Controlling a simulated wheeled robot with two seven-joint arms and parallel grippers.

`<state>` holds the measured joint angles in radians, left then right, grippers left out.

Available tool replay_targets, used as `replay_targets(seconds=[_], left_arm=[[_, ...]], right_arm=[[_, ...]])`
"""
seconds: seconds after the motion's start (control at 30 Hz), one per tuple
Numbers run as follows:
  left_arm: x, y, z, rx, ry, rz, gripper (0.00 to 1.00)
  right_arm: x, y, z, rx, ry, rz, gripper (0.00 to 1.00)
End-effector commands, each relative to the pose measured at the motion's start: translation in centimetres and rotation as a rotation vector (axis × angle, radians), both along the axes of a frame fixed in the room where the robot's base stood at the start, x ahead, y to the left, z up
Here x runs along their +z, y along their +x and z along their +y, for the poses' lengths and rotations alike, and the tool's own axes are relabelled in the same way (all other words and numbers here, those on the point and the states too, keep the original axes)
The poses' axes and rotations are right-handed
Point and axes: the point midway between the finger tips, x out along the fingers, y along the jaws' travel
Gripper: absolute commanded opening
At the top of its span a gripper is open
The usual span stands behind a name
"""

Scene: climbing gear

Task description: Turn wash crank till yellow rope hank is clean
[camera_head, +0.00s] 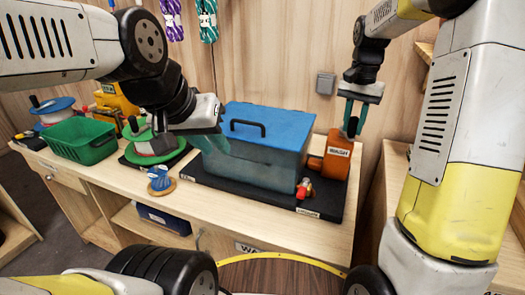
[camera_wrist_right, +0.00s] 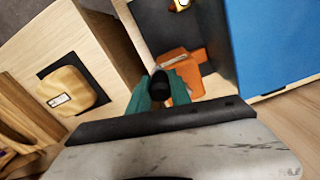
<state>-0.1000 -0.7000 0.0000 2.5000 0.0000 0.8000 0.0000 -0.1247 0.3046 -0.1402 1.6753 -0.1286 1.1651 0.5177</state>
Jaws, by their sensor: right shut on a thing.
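The wash tub (camera_head: 255,160) has murky teal see-through walls and a blue lid (camera_head: 265,120) with a black handle; the lid is closed. An orange crank housing (camera_head: 337,155) with a label stands at the tub's right end and also shows in the right wrist view (camera_wrist_right: 180,75). My right gripper (camera_head: 352,126) is above the housing, its teal fingers shut on the black crank knob (camera_wrist_right: 160,83). My left gripper (camera_head: 215,145) is at the tub's left end; its fingers blend with the tub wall, so their opening is unclear. I cannot see the yellow rope hank.
The tub stands on a black base (camera_head: 235,188) with a small red and yellow fitting (camera_head: 304,187) at its front. Left on the bench are a green basket (camera_head: 82,140), a green reel (camera_head: 150,145) and a small blue spool (camera_head: 160,181). Purple rope (camera_head: 172,18) hangs on the wall.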

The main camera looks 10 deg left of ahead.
Motion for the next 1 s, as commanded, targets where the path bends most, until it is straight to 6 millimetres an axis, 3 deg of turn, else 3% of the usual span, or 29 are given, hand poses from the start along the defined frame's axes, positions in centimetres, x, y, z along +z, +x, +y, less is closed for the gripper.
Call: replay_targets(seconds=[0.07,0.1,0.23,0.57,1.0], left_arm=[[0.0,0.0,0.0,0.0,0.0,0.0,0.25],[0.0,0.0,0.0,0.0,0.0,0.0,0.25],[0.0,0.0,0.0,0.0,0.0,0.0,0.25],[0.0,0.0,0.0,0.0,0.0,0.0,0.25],[0.0,0.0,0.0,0.0,0.0,0.0,0.25]], right_arm=[[-0.1,-0.1,0.0,0.0,0.0,0.004,0.0],[-0.1,-0.1,0.0,0.0,0.0,0.004,0.26],[-0.1,-0.1,0.0,0.0,0.0,0.004,0.5],[0.2,0.0,0.0,0.0,0.0,0.0,0.5],[6.7,0.1,0.0,0.0,0.0,-0.001,0.5]])
